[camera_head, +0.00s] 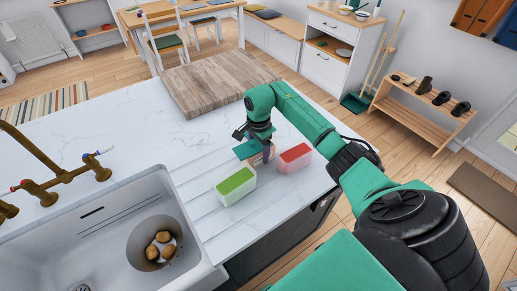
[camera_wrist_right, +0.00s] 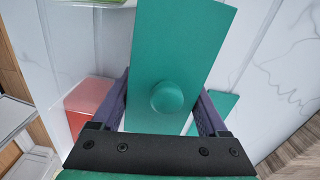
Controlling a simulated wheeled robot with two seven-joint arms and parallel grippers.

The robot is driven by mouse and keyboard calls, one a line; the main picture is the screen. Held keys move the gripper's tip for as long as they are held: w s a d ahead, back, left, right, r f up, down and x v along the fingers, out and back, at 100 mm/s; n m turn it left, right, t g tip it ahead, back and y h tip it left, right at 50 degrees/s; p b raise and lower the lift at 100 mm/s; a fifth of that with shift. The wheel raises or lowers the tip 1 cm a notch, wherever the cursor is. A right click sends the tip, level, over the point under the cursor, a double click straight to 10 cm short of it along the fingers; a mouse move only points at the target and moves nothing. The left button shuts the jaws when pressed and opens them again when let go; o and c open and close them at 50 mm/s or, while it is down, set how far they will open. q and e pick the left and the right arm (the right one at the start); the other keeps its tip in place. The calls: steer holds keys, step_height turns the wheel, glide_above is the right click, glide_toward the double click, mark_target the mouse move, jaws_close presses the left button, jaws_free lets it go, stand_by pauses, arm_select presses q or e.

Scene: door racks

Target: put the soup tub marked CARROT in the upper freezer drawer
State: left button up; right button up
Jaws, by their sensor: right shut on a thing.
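My right gripper (camera_head: 262,158) points down over the white counter and is shut on a small tub with a pale orange-pink side (camera_head: 268,154), mostly hidden by the gripper. Its marking cannot be read. A tub with a green lid (camera_head: 236,182) stands in front and to the left of the gripper. A tub with a red lid (camera_head: 294,154) stands just right of it. In the right wrist view the fingers (camera_wrist_right: 165,112) show on both sides of a teal plate, which hides what is between them; the red-lidded tub (camera_wrist_right: 88,98) is at the left. No freezer drawer can be made out. My left gripper is out of view.
A wooden board (camera_head: 215,80) lies on the counter behind the gripper. A white sink (camera_head: 105,225) with several potatoes in a round bowl and a brass tap (camera_head: 60,178) are at the left. A dark appliance front (camera_head: 285,235) is below the counter edge.

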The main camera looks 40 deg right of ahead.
steer(key=o, duration=1.2)
steer(key=shift+s, duration=0.1)
steer(key=shift+c, duration=0.2)
